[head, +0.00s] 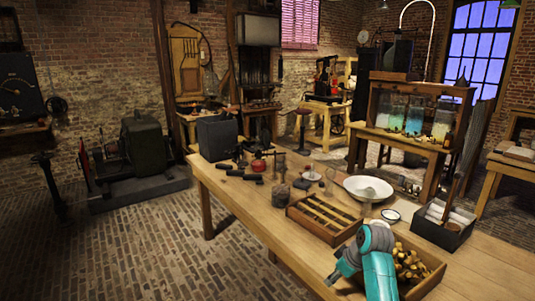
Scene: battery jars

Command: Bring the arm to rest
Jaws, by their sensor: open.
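Part of my own arm (377,262), teal and grey, rises from the bottom edge at the lower right of the head view. It bends at a grey joint and overlaps the front of the wooden workbench (450,268) and a box of brass-coloured pieces. A teal link slants down to the left from the bend and ends in a grey part near the bottom edge. I cannot make out any gripper fingers, so my gripper is not in view.
The workbench holds a sectioned wooden tray (310,226), a box of brass pieces (437,268), a white bowl (368,189), a black box with white rolls (443,230) and a dark grey bin (217,138). Glass jars (414,119) stand on a shelf behind. Brick floor (130,250) is open at left.

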